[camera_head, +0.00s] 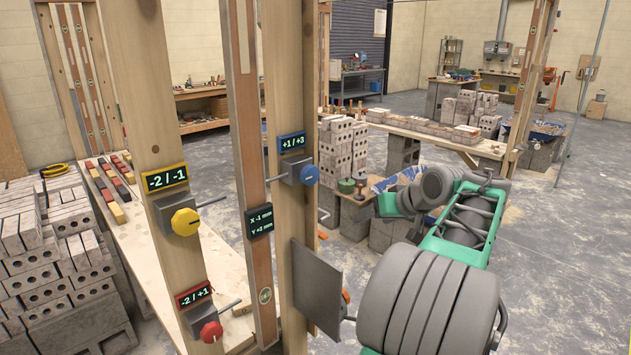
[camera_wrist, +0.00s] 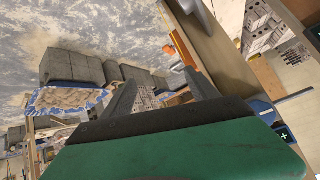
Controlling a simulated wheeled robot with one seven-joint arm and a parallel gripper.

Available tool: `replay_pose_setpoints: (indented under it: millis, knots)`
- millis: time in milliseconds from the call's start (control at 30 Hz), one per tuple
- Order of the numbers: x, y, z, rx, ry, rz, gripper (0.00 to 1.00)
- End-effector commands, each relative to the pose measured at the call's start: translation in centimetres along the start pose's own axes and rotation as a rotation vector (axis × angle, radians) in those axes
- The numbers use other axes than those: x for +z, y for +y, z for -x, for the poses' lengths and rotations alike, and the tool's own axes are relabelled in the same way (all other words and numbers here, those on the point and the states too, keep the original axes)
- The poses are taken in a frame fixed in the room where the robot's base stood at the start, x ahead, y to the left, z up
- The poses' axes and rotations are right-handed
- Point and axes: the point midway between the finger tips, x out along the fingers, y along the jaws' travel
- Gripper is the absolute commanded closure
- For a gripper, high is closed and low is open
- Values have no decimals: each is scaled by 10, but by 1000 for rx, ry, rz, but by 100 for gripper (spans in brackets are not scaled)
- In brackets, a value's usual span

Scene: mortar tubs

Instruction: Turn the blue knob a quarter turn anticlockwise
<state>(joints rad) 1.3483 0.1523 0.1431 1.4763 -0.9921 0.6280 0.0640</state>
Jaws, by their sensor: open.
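The blue knob (camera_head: 309,174) sits on a grey box on the wooden post, under a blue-framed display (camera_head: 293,142) reading +1 / +3. A thin metal rod sticks out left of its box. In the wrist view, a blue round part that looks like the knob (camera_wrist: 262,107) shows at the right, beside my green palm, with part of the display (camera_wrist: 284,134) below it. My gripper (camera_wrist: 165,90) is open, with nothing seen between its fingers, and is apart from the knob. In the head view my arm's green end is right of the knob; the fingers are hard to make out.
A yellow knob (camera_head: 185,222) and a red knob (camera_head: 211,332) are on the left post. A black display (camera_head: 260,221) and a grey plate (camera_head: 316,287) are near the blue knob's post. Block stacks (camera_head: 343,150) stand behind. Grey floor is open beyond.

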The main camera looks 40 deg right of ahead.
Motion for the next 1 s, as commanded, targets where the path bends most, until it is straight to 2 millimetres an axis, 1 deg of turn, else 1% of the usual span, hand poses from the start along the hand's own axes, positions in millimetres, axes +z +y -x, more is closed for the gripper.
replay_pose_setpoints:
  millis: [33,67,100,200,267,367,467,533,700,833,1000]
  knots:
    - [-34,-21,16,-66,80,95,31]
    - [-49,-38,25,-111,122,147,31]
    - [-65,-62,37,-169,167,205,31]
    - [-82,-106,59,-283,239,285,31]
    - [-85,-120,64,-323,260,294,31]
    - [-86,-126,56,-340,269,285,31]
    - [-86,-132,40,-340,269,288,31]
    - [-94,-139,32,-341,269,286,31]
    - [-101,-149,6,-338,268,284,31]
    - [-104,-152,-2,-335,268,283,31]
    - [-104,-152,-3,-335,268,283,31]
